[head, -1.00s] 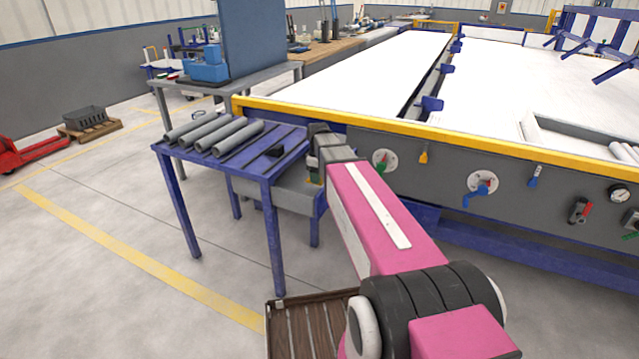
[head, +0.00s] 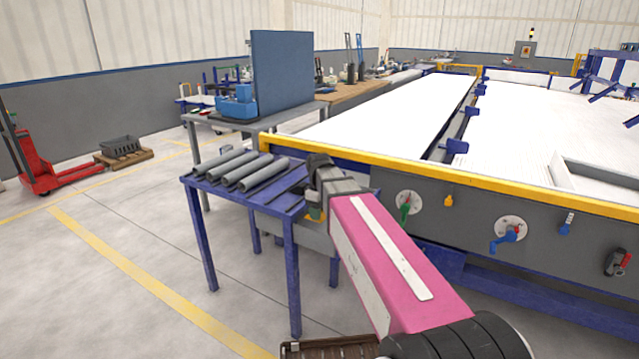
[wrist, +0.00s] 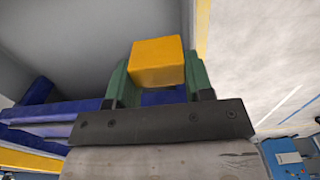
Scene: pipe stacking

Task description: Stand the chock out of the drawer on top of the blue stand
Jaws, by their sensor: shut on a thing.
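The chock is a yellow block (wrist: 158,62), seen in the wrist view between the two green fingers of my gripper (wrist: 158,85). My gripper is shut on it. The stand's top is low and slatted. The grey drawer (head: 318,236) under the stand is mostly hidden behind my arm and the stand. I cannot tell the exact gap between chock and stand.
Several grey pipes (head: 264,174) lie on the stand's left and middle part. The long machine bench with a yellow edge (head: 400,165) is close on the right, with valves (head: 510,232) on its front. Floor is clear to the left of the stand.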

